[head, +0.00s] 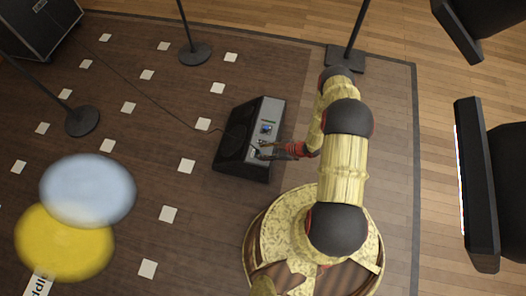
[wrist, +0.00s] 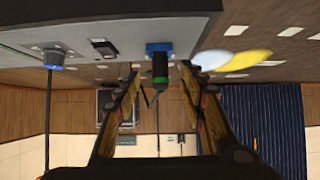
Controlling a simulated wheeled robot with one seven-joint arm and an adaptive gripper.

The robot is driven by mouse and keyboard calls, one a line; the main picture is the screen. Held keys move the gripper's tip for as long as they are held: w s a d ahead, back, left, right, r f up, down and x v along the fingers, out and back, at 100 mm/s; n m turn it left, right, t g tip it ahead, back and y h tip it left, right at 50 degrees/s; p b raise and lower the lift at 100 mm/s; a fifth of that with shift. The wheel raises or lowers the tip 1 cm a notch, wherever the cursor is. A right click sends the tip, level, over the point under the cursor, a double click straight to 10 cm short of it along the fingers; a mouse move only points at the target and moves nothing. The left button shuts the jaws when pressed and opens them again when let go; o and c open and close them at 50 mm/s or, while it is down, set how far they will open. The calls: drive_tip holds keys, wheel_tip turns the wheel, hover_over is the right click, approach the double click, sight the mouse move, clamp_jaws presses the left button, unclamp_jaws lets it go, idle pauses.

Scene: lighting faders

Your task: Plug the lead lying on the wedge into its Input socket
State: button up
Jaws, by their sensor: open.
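The wedge (head: 232,138) is a black box on the dark floor with a grey panel along its right side. In the wrist view its grey panel (wrist: 110,30) fills the top. A black plug with a green ring (wrist: 160,68) stands at a blue socket (wrist: 159,47) there; I cannot tell whether it is fully seated. My gripper (head: 263,150) is at the panel's lower part, and its open fingers (wrist: 161,78) are on either side of the plug, with gaps visible. A second blue connector (wrist: 53,58) with a hanging cable is further left. Socket labels are unreadable.
A thin cable (head: 150,98) runs over the floor from the wedge towards a black case (head: 38,28). Stand bases (head: 82,121) (head: 195,54) are on the left and behind. Blurred blue (head: 88,190) and yellow (head: 65,242) discs show lower left. Black fixtures (head: 478,180) are at right.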

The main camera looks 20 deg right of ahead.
drive_tip(key=shift+d, duration=0.1)
drive_tip(key=v, duration=1.2)
